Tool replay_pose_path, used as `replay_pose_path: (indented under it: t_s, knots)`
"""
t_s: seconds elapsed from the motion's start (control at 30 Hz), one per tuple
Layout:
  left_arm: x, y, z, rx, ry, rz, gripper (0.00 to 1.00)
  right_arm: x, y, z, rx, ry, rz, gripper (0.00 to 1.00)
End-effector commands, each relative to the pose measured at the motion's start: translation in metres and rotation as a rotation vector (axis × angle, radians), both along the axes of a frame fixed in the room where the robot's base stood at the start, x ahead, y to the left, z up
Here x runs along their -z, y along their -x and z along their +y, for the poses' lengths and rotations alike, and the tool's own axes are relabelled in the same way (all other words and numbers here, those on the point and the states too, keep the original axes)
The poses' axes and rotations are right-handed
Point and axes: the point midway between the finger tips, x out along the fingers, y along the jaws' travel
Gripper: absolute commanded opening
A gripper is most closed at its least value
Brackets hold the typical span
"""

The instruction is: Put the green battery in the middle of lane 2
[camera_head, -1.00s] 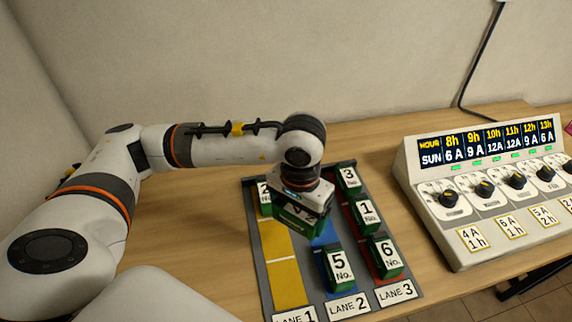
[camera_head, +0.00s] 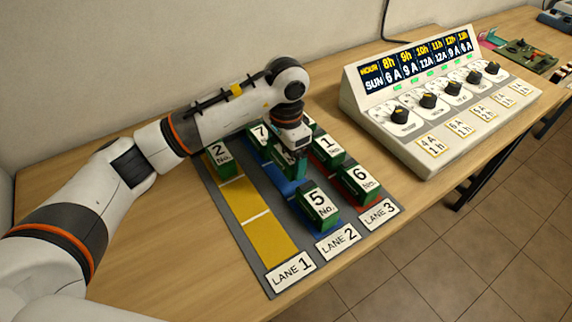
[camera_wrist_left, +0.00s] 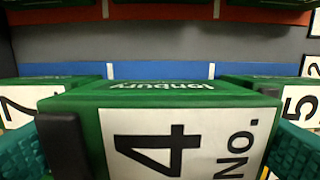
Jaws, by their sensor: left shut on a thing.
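My left gripper (camera_head: 293,137) is shut on the green battery No. 4 (camera_head: 290,164), over the middle of blue lane 2 (camera_head: 287,188). The wrist view shows this battery (camera_wrist_left: 180,135) close up with its "4" label, and the gripper's teal pads at both sides. Green battery No. 7 (camera_head: 260,134) stands at the far end of lane 2, and green battery No. 5 (camera_head: 318,205) at the near end. Battery No. 4 is between them. I cannot tell whether its base touches the lane. My right gripper is not in view.
Battery No. 2 (camera_head: 221,157) stands at the far end of yellow lane 1 (camera_head: 266,238); the rest of that lane is empty. Lane 3 holds batteries No. 1 (camera_head: 327,147) and No. 6 (camera_head: 361,183), plus one mostly hidden behind my arm. A control console (camera_head: 440,110) stands to the right.

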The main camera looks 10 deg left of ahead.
Motion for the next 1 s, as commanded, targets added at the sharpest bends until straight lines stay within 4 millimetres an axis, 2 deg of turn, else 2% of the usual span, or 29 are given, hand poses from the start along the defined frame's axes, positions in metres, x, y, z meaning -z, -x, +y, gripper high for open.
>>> replay_pose_path:
  t_s: [0.13, 0.37, 0.77, 0.8, 0.83, 1.0]
  knots:
    - [0.008, 0.000, 0.000, -0.001, 0.002, -0.002, 0.46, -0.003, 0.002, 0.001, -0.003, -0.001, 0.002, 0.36]
    - [0.037, 0.000, -0.001, -0.001, 0.004, -0.001, 0.46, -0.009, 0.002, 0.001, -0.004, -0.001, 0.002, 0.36]
    - [0.043, 0.000, 0.000, -0.001, 0.001, -0.004, 0.46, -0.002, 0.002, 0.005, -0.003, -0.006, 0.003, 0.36]
    - [0.043, 0.000, 0.000, -0.001, 0.001, -0.002, 0.93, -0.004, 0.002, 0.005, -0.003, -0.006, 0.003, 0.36]
    - [0.043, 0.000, 0.000, -0.001, 0.001, -0.001, 0.97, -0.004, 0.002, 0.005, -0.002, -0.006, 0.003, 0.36]
    - [0.042, 0.000, 0.000, -0.001, 0.001, -0.001, 0.97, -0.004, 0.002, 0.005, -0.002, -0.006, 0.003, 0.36]
